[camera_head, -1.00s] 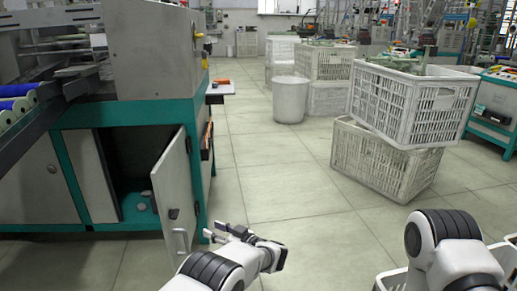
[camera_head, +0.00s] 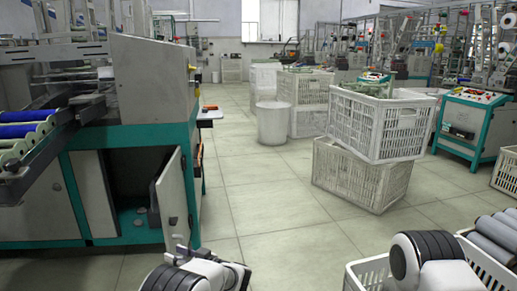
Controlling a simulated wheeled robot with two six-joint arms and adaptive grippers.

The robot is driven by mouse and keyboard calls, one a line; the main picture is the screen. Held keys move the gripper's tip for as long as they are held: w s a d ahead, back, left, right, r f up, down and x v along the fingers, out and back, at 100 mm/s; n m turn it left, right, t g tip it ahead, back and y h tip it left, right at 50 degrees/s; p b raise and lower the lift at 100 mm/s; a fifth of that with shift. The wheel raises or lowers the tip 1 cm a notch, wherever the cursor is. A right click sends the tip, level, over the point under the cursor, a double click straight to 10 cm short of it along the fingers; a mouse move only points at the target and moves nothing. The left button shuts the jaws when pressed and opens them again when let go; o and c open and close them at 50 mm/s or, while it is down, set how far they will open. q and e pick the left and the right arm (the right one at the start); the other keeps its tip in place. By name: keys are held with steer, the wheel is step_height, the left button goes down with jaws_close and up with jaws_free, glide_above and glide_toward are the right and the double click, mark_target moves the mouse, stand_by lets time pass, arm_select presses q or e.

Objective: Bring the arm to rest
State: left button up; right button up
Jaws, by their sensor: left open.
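My left arm (camera_head: 192,277) comes in at the bottom of the head view, white with a black ribbed joint. My left gripper (camera_head: 177,250) shows just above it, small and partly hidden by the arm. It is open and I see nothing held in it. It is in front of the open door (camera_head: 173,203) of the machine cabinet; I cannot tell the exact gap. My right arm (camera_head: 437,268) shows at the lower right, beside a white crate. Its gripper is out of view.
A grey and green machine (camera_head: 128,156) with blue rollers stands at left. Stacked white crates (camera_head: 362,174) stand right of centre, with a white bin (camera_head: 272,124) behind. Another crate (camera_head: 492,266) holds grey cylinders at lower right. The middle floor (camera_head: 262,190) is clear.

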arm_select(q)
steer(key=s+a+f+m+t+h+p, duration=0.2)
steer(key=s+a+m+p, duration=0.15)
steer(key=a+m, duration=0.4)
steer(key=s+a+f+m+h+p, duration=0.1)
steer(key=s+a+f+h, duration=0.1)
steer(key=s+f, duration=0.15)
steer(key=s+a+f+m+h, duration=0.1)
steer(key=s+a+f+h, duration=0.1)
steer(key=s, duration=0.3)
steer(key=s+d+f+m+g+h, duration=0.1)
steer(key=s+d+f+g+h, duration=0.2)
steer(key=s, duration=0.9)
steer(key=s+d+f+g+h+p, duration=0.1)
steer(key=s+d+g+h, duration=0.25)
steer(key=s, duration=0.85)
steer(key=s+d+f+m+g+h, duration=0.1)
steer(key=s+d+f+g+h, duration=0.2)
steer(key=s, duration=0.9)
step_height(320, 180, up, 39)
steer(key=p, duration=3.8)
steer(key=shift+d+f+n, duration=0.2)
steer(key=shift+d+n, duration=0.25)
steer(key=shift+s, duration=0.15)
